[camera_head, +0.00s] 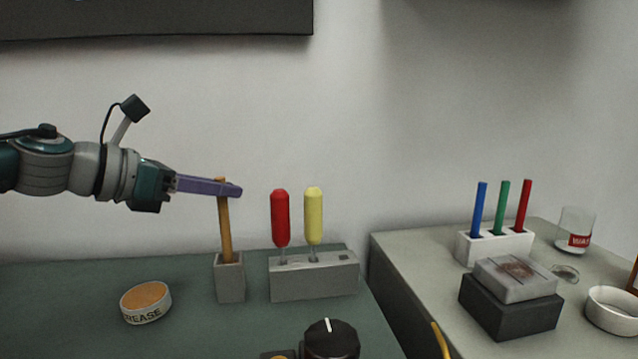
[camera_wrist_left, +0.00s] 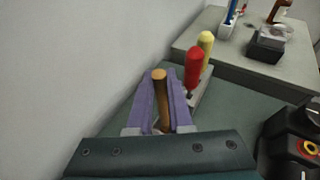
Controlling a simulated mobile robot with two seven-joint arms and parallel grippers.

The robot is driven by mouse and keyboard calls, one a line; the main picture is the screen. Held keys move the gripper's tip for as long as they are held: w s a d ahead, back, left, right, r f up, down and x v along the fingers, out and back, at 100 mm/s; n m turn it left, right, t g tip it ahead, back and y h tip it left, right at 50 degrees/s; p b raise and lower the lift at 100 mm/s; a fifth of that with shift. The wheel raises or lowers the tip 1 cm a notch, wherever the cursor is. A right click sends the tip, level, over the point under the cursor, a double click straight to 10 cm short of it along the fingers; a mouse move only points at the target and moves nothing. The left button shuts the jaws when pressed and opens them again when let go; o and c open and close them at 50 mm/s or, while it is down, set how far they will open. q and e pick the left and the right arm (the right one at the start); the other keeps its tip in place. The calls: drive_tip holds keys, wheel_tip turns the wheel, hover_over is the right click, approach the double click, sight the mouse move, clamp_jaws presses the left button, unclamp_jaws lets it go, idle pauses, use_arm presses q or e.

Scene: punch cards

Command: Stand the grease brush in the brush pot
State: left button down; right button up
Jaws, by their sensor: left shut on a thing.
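The grease brush (camera_head: 225,231) has a wooden handle and stands nearly upright, with its lower end inside the square grey brush pot (camera_head: 230,279) on the green bench. My left gripper (camera_head: 230,189) has purple fingers and is shut on the handle near its top. In the left wrist view the brush handle (camera_wrist_left: 160,98) shows between the two purple fingers (camera_wrist_left: 160,100). The brush's lower end is hidden in the pot. My right gripper is in neither view.
A grey rack (camera_head: 314,277) holds red and yellow screwdrivers just right of the pot. A round grease tin (camera_head: 147,302) stands to the left. A black knob (camera_head: 331,339) is in front. A second bench (camera_head: 410,262) at right carries a pen block (camera_head: 493,246) and a dark box (camera_head: 510,306).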

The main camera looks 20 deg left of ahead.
use_arm(q)
drive_tip(key=c, duration=0.8)
unclamp_jaws()
drive_tip(key=shift+o, duration=0.2)
drive_tip(key=b+v, duration=0.3)
drive_tip(key=v, duration=0.6)
drive_tip(key=shift+s+a, duration=0.2)
drive_tip(key=shift+s, duration=0.2)
drive_tip(key=shift+r, duration=0.1)
